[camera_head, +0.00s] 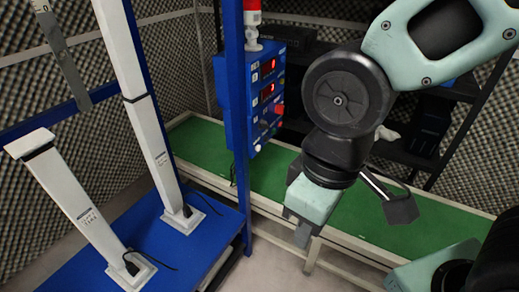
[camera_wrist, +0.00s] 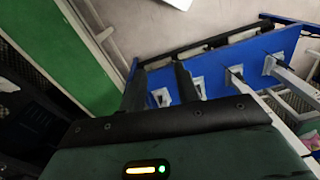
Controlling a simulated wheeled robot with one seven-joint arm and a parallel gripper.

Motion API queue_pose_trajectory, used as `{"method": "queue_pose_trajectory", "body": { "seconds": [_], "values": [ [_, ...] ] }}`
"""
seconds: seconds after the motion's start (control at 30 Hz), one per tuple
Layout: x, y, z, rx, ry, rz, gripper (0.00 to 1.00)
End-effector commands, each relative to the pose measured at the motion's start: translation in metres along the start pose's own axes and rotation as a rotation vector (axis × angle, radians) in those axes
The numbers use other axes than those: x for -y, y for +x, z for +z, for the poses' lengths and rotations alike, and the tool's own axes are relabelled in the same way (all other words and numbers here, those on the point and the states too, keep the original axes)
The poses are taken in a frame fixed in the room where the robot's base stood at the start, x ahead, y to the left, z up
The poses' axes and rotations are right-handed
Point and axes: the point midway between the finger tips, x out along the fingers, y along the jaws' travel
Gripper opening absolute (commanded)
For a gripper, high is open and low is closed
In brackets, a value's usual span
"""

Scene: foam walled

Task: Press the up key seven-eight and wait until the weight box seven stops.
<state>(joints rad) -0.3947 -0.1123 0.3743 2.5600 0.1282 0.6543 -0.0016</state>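The blue control box (camera_head: 250,95) is mounted on a blue upright in the middle of the head view. Its face has two red lit displays, several small buttons and a red knob (camera_head: 279,109). The key labels are too small to read, so I cannot tell which is seven-eight. My gripper (camera_head: 307,250) hangs lower and to the right of the box, pointing down and apart from it. In the wrist view my gripper (camera_wrist: 158,75) shows two dark fingers apart with nothing between them. I cannot identify weight box seven; the column labels are unreadable.
White columns (camera_head: 120,45) stand on a blue platform (camera_head: 190,240) at left; the platform (camera_wrist: 222,65) also shows in the wrist view. A green-topped bench (camera_head: 205,145) runs behind the box and my arm. A dark shelf (camera_head: 400,155) stands behind. Foam covers the walls.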

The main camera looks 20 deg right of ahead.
Motion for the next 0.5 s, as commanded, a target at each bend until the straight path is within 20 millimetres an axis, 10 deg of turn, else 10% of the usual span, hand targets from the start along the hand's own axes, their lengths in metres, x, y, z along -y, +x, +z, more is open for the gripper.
{"method": "queue_pose_trajectory", "body": {
  "seconds": [0.1,0.5],
  "values": [
    [0.0000,0.0000,0.0000,0.000,0.000,0.000,0.00],
    [0.0000,0.0000,0.0000,0.000,0.000,0.000,0.00]
  ]
}}
